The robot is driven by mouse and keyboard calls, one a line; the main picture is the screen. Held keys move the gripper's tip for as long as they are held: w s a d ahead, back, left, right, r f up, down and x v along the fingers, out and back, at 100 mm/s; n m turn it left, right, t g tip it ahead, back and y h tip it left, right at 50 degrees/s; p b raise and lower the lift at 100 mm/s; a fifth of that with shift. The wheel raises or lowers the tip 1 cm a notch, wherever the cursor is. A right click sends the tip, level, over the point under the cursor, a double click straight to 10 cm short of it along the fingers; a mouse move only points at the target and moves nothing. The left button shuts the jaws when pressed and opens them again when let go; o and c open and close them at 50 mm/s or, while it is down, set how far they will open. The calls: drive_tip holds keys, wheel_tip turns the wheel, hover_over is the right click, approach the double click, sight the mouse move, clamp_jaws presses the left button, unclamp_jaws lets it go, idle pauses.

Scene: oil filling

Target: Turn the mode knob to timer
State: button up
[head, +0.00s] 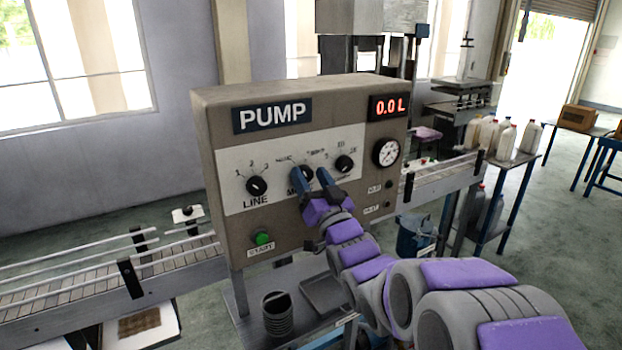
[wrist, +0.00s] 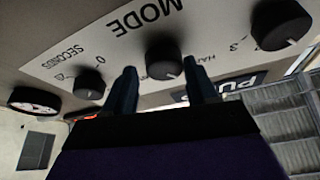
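The mode knob (wrist: 164,60) is a round black knob on the pale panel of the pump, under the word MODE, which reads upside down in the wrist view. In the head view its top (head: 307,173) shows between my fingers. A light mark on the knob points toward the lower right in the wrist view. My gripper (wrist: 160,78) is open, with one dark blue finger on each side of the knob and small gaps visible. In the head view my gripper (head: 312,181) is in front of the panel. The position labels around the knob are too blurred or covered to read fully.
The LINE knob (head: 257,186) is left of my gripper, and the SECONDS knob (wrist: 88,85) is on the other side (head: 344,163). A round gauge (head: 386,152), a red 0.0 L display (head: 390,106) and a green START button (head: 262,238) are also on the pump.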

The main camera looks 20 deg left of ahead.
drive_tip(key=shift+a+f, duration=0.1)
drive_tip(key=shift+a, duration=0.5)
drive_tip(key=c, duration=0.5)
drive_tip(key=shift+d, duration=0.1)
drive_tip(key=shift+c, duration=1.4)
drive_tip(key=shift+m, duration=0.3)
drive_tip(key=m+h+p, duration=0.2)
drive_tip(key=m, duration=0.2)
drive_tip(key=m+t+h+p, duration=0.1)
drive_tip(key=m+h+p, duration=0.1)
drive_tip(key=m, duration=0.3)
drive_tip(key=shift+s+m+h+p, duration=0.1)
drive_tip(key=shift+m+h+p, duration=0.2)
drive_tip(key=shift+p, duration=0.1)
drive_tip(key=m+h+p, duration=0.2)
drive_tip(key=m, duration=0.2)
drive_tip(key=shift+f+m, duration=0.1)
drive_tip(key=shift+m, duration=0.3)
drive_tip(key=shift+f, duration=0.1)
